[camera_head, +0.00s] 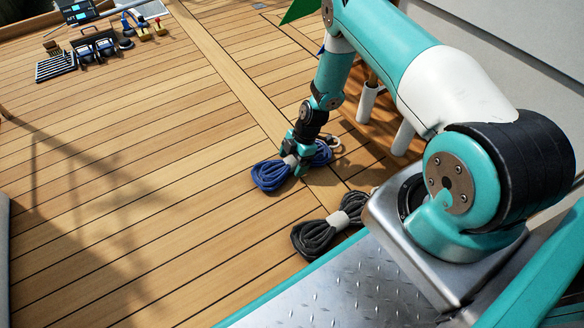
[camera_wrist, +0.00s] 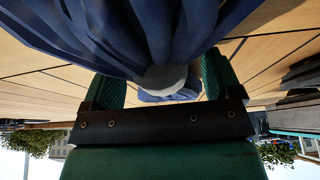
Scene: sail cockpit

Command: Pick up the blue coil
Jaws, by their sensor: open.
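The blue coil (camera_head: 270,175) is a bundle of blue rope with a pale band round its middle, lying on the plank deck. My gripper (camera_head: 296,165) points down at its middle, and its fingers hide part of the coil. In the wrist view the blue coil (camera_wrist: 130,35) fills the top, very close. Its pale band (camera_wrist: 163,77) sits between the two open green fingers of my gripper (camera_wrist: 165,90). I cannot tell whether either finger touches the band.
A black coil (camera_head: 318,236) with a pale band lies nearer, beside my base. A small metal fitting (camera_head: 335,143) lies just behind the blue coil. White posts (camera_head: 367,102) stand to the right. Tools and boxes (camera_head: 95,45) sit far left. The deck between is clear.

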